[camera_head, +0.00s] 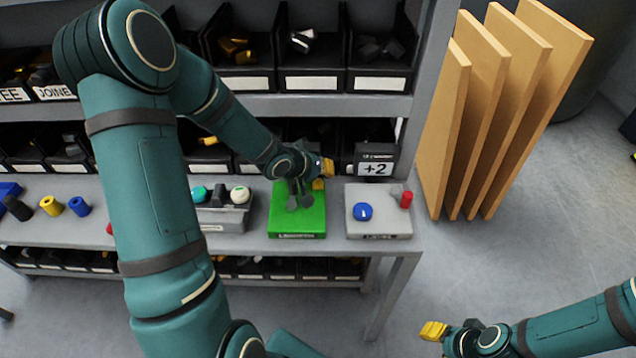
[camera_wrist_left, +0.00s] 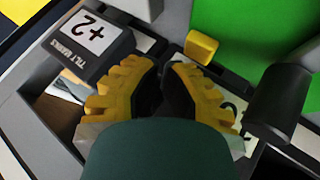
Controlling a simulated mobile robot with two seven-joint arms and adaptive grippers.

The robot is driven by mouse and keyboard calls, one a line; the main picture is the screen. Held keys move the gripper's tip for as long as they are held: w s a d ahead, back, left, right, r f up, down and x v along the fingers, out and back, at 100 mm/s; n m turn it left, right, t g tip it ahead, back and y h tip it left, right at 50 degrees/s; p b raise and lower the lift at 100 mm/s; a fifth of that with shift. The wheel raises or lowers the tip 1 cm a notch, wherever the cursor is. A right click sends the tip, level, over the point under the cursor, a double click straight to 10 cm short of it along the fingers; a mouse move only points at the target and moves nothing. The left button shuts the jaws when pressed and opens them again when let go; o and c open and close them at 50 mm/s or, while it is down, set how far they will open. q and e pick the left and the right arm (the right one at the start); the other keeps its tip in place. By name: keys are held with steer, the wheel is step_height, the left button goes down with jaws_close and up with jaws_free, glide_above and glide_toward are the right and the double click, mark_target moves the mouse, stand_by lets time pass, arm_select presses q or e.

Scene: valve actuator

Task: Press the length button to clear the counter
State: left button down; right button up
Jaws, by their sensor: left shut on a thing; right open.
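A grey box (camera_head: 390,228) near the right end of the bench carries a round blue button (camera_head: 363,211) and a red cylinder (camera_head: 406,200). Its front label is too small to read. A counter display (camera_head: 376,168) behind it reads +2; it also shows in the left wrist view (camera_wrist_left: 88,32). My left gripper (camera_head: 327,168) is beside the display, above the back of a green box (camera_head: 298,222). My right gripper (camera_head: 433,330) is open, low at the front right, away from the bench.
A grey tray (camera_head: 225,224) and coloured cylinders (camera_head: 50,206) are further left. Bins fill the shelves. Wooden boards (camera_head: 480,120) stand at right.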

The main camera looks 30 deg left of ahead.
mark_target(323, 183)
arm_select(q)
steer(key=shift+f, duration=0.15)
stand_by(0.7)
steer(key=shift+f, duration=0.25)
steer(key=shift+f+b, duration=0.55)
stand_by(0.7)
stand_by(0.3)
steer(key=shift+r+p, duration=0.95)
steer(key=shift+p, duration=0.1)
steer(key=shift+r, duration=0.1)
step_height(323, 183, up, 5)
steer(key=p, duration=0.5)
stand_by(0.5)
